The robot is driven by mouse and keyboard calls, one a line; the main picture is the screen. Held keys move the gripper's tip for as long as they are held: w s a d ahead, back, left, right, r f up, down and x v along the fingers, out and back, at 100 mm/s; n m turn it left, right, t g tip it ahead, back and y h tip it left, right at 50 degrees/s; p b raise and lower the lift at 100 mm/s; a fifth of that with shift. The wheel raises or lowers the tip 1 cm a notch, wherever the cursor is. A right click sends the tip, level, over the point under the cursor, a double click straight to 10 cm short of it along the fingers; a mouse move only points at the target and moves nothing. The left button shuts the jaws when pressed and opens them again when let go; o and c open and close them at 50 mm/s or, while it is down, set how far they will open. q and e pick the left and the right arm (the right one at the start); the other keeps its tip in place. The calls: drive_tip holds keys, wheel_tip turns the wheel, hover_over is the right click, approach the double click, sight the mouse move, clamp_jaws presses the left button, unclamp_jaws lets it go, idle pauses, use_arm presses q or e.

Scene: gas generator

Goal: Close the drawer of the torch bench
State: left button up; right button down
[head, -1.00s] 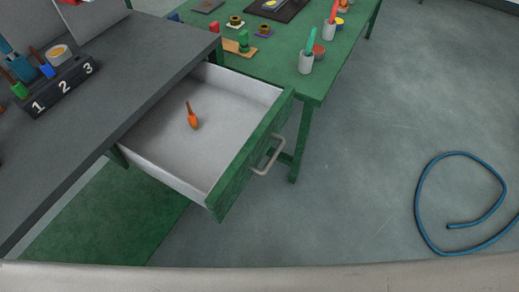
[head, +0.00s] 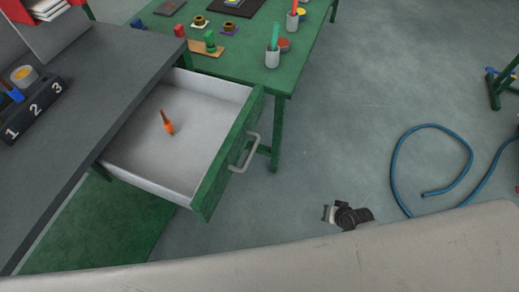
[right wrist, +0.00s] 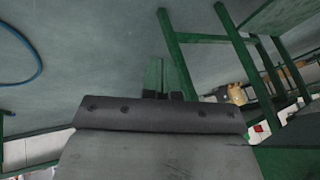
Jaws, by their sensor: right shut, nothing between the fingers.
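The torch bench has a dark grey top (head: 75,110). Its drawer (head: 222,160) is pulled well out, with a green front, pale inside walls and a grey bar handle (head: 245,154). An orange-handled tool (head: 167,123) lies in the drawer. My right gripper (head: 328,213) is right of and below the handle in the head view, clear of the drawer and empty. My left gripper is not in view.
A green table (head: 262,70) with cups and small parts stands behind the drawer. A blue hose (head: 396,165) lies on the floor at right. The floor (head: 335,130) between drawer and hose is clear. A numbered black holder (head: 37,108) sits on the bench top.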

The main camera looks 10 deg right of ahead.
drive_tip(key=w+a+r+m+t+y+p, duration=0.1)
drive_tip(key=w+a+r+y, duration=0.15)
drive_tip(key=r, duration=0.55)
drive_tip(key=w+a+r+y+p, duration=0.1)
drive_tip(key=w+a+r, duration=0.1)
drive_tip(key=w+r, duration=0.35)
drive_tip(key=s+a+r+m+g+y+p, duration=0.15)
drive_tip(key=a+r, duration=0.25)
drive_tip(key=r, duration=0.4)
drive_tip(key=s+a+r+y+p, duration=0.1)
drive_tip(key=s+a+r+y, duration=0.15)
drive_tip(key=r, duration=0.65)
use_arm(q)
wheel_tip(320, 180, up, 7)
drive_tip(key=p, duration=0.1)
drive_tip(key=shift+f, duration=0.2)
use_arm(e)
drive_tip(key=w+a+r+x, duration=0.1)
drive_tip(key=r+x, duration=0.1)
drive_tip(key=x, duration=1.1)
drive_tip(key=shift+w+a, duration=0.2)
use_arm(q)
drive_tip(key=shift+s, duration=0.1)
use_arm(e)
drive_tip(key=shift+a, duration=0.1)
